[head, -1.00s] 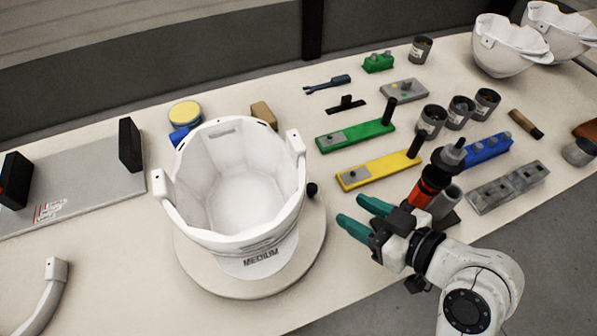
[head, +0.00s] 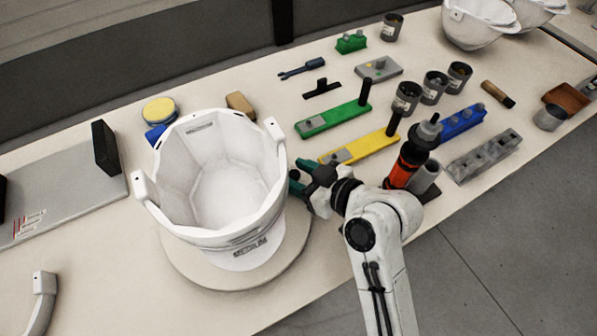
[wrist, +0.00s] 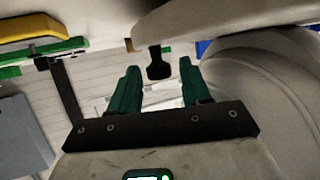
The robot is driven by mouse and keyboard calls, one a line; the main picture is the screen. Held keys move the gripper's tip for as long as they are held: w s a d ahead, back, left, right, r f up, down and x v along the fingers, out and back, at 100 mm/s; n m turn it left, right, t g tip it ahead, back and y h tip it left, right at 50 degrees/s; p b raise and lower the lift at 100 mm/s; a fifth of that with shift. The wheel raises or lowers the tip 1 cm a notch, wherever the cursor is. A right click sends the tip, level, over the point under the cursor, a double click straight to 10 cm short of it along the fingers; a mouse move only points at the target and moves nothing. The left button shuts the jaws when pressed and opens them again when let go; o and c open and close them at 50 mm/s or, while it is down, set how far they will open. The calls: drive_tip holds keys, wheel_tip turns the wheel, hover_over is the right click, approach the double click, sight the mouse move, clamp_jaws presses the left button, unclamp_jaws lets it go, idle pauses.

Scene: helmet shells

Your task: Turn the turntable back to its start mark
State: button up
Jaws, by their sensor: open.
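The turntable (head: 190,268) is a round cream disc on the table. A white helmet shell (head: 172,222) with its open side up stands on it, label facing the front. My gripper (head: 299,175) is open at the right side of the shell, its teal fingers pointing left at the disc's edge. In the wrist view a small black knob (wrist: 158,62) shows between the two open fingertips (wrist: 160,72), with gaps beside it. The knob is hidden in the head view behind my gripper. I cannot make out a start mark.
A yellow fixture (head: 365,147) and a green fixture (head: 335,118) lie just behind my gripper. An orange-and-black tool (head: 404,165) stands upright close to my arm. Several dark cups (head: 434,87) stand farther back. A grey plate (head: 75,195) lies at left. The front-left table is mostly clear.

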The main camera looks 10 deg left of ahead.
drive_tip(key=shift+c, duration=0.4)
clamp_jaws()
